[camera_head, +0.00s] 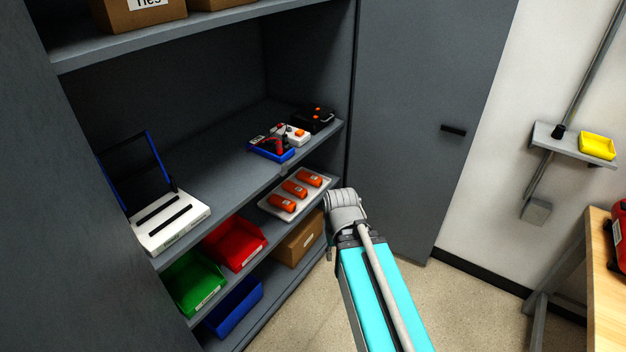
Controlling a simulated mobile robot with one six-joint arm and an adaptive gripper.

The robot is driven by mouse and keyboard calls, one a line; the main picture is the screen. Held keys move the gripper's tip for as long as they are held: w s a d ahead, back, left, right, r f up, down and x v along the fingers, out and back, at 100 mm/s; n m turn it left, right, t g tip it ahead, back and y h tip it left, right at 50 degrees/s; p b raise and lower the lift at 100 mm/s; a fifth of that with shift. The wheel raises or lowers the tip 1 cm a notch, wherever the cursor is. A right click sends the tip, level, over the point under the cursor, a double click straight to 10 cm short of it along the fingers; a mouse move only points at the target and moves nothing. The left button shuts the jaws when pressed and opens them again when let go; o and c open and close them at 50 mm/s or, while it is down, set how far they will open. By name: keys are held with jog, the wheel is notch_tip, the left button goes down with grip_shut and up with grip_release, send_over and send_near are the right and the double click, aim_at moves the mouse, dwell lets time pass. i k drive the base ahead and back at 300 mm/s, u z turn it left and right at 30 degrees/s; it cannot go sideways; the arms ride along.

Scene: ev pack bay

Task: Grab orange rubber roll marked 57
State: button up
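Three orange rolls lie in a row on a white tray (268,206) on the middle shelf of the grey cabinet. The front-left roll (281,204), the middle roll (294,189) and the back-right roll (309,179) each bear a pale label. The labels are too small to read, so I cannot tell which one is marked 57. My arm reaches up from the bottom, and its grey joint is just right of the tray in the picture. My gripper cannot be made out.
A red bin (236,243) and a green bin (194,283) are left of the tray. A cardboard box (300,240) and a blue bin (234,306) sit below. The upper shelf (215,165) holds tools. A grey door (420,80) stands at right.

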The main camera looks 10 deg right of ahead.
aim_at(280, 202)
jog(key=z, duration=0.4)
jog(key=i, duration=1.25)
jog(key=u, duration=0.15)
